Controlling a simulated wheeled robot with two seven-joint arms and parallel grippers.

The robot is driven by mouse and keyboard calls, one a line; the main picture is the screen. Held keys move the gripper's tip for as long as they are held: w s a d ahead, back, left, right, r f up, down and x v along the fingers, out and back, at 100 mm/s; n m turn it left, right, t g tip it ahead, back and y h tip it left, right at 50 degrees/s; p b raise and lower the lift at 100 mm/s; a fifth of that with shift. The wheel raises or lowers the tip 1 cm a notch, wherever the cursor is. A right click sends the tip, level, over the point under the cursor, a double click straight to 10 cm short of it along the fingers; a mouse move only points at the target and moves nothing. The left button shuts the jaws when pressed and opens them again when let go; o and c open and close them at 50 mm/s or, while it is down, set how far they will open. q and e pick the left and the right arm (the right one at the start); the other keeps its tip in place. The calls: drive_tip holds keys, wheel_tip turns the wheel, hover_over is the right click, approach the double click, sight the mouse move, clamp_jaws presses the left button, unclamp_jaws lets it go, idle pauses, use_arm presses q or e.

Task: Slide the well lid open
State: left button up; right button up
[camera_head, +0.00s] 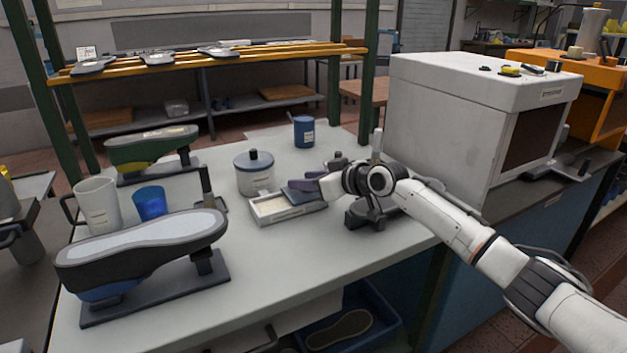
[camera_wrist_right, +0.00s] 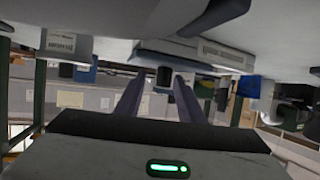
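The well (camera_head: 262,213) is a shallow, pale rectangular box near the middle of the table. Its dark blue-grey lid (camera_head: 300,196) lies over the right part, and the left part shows a light interior. My right gripper (camera_head: 308,182) reaches in from the right, with its fingers at the lid. In the right wrist view its two fingers (camera_wrist_right: 160,84) stand apart, with a small dark knob (camera_wrist_right: 164,75) between or just beyond their tips. I cannot tell whether they touch it. The well's pale body with a label (camera_wrist_right: 225,54) shows in that upside-down view. My left gripper is not in view.
A lidded grey pot (camera_head: 254,174) stands just behind the well, and a blue mug (camera_head: 304,132) is farther back. A shoe last on a stand (camera_head: 143,257) fills the front left. A dark clamp-like stand (camera_head: 370,215) is under my right wrist. A white oven-like box (camera_head: 445,120) stands right.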

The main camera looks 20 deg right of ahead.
drive_tip(key=v, duration=1)
